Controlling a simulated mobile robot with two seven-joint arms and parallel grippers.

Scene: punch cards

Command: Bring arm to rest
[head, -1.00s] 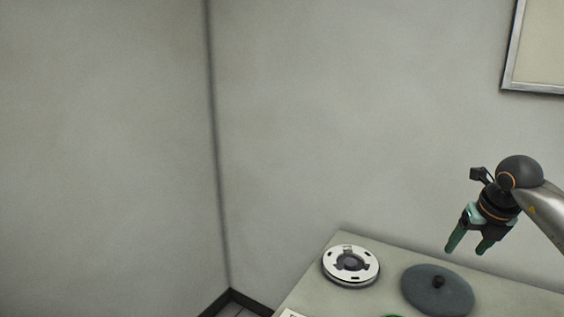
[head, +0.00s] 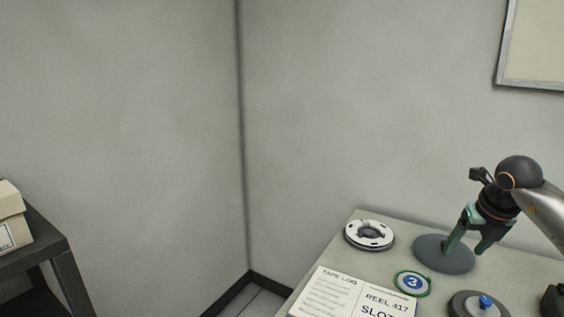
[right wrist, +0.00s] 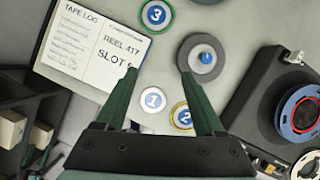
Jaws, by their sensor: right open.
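My right gripper (head: 466,249) hangs from the arm at the right of the head view, over the table (head: 330,249). Its two green fingers are apart with nothing between them. In the head view they overlap a dark grey round disc (head: 432,263); I cannot tell the height between. In the right wrist view the open fingers (right wrist: 161,72) point over the tabletop near an open log book (right wrist: 90,45) and round numbered tags. My left gripper is not in view.
On the table are a white reel (head: 382,244), the log book (head: 340,295), a green-rimmed tag 3 (head: 425,284) and a grey disc with a blue knob (head: 466,309). A tape machine (right wrist: 265,85) is at right in the wrist view. A dark shelf with a box (head: 12,222) stands left.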

